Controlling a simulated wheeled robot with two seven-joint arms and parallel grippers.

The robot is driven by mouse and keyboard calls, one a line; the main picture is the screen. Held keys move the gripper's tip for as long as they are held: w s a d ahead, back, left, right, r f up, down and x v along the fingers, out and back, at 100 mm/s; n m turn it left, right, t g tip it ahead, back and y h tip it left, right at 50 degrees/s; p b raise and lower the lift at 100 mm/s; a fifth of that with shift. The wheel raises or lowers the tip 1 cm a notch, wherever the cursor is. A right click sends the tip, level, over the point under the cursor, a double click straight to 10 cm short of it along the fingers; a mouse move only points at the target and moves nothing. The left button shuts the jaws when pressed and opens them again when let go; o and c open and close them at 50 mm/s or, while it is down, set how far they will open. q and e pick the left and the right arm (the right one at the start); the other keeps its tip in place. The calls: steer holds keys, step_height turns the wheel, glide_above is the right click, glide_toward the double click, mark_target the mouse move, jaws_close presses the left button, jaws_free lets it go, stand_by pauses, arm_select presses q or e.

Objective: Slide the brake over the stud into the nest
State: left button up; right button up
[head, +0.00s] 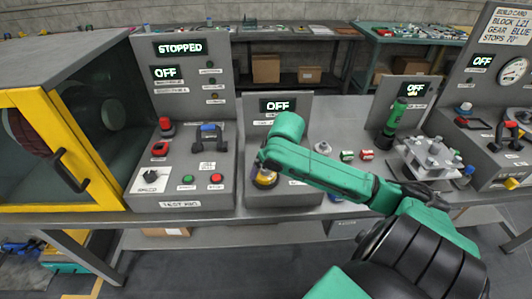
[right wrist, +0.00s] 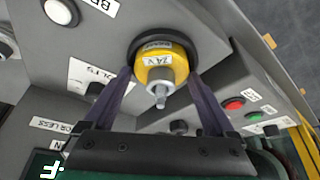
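A yellow round part (right wrist: 160,62) with a printed tag sits inside a black ring (right wrist: 134,46) in the right wrist view. I cannot tell for sure whether this part is the brake. A silver stud (right wrist: 160,94) stands out of its middle towards the camera. The yellow part also shows low in the head view (head: 265,181), on the middle grey station. My right gripper (head: 264,164) is over it, with its two fingers (right wrist: 162,76) on either side. Whether the fingers touch or only flank it is not clear. My left gripper is out of view.
To the right stand a green cylinder (head: 396,113) and a metal rack of pegs (head: 432,155). The middle station's display (head: 277,105) reads OFF.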

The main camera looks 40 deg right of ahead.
steer(key=shift+s+a+f, duration=0.2)
steer(key=shift+f, duration=0.2)
steer(key=shift+r, duration=0.1)
steer(key=shift+r, duration=0.4)
steer(key=p+v, duration=0.1)
steer(key=v, duration=1.3)
steer(key=shift+r, duration=0.15)
steer(key=shift+w+d, duration=0.1)
